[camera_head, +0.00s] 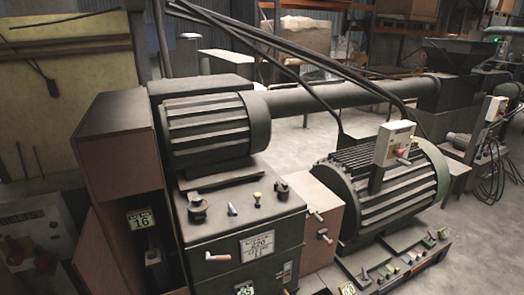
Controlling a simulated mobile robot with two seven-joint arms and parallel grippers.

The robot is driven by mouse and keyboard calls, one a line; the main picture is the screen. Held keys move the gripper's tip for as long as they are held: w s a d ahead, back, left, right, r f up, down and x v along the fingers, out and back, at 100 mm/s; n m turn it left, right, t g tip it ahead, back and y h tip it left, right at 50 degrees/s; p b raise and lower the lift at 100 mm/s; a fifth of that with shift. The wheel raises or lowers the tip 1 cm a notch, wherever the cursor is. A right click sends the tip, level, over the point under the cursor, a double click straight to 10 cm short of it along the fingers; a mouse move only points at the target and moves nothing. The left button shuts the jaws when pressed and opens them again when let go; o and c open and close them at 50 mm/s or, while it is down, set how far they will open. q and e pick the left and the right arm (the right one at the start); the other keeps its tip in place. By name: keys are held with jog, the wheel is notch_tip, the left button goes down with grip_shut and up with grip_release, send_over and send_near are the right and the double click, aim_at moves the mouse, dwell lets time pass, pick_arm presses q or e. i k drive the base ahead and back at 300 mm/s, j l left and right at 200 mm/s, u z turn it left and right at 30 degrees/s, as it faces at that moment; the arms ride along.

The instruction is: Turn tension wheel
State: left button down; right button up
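I cannot make out a tension wheel for certain in the head view. A dark green machine cabinet (245,245) stands in the middle, with a ribbed motor (207,130) on top. Small knobs and levers sit on the cabinet, among them a dark round knob (198,206) at its left top edge and a red-ended handle (217,257) on its front. Neither of my grippers shows in this view.
A large ribbed motor (385,190) with a grey switch box (393,144) stands to the right. A long dark tube (350,94) runs behind, with black cables above it. A tall brown cabinet (120,160) stands at left. Concrete floor (480,250) is open at far right.

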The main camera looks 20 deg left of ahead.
aim_at(198, 204)
jog(key=u, duration=1.55)
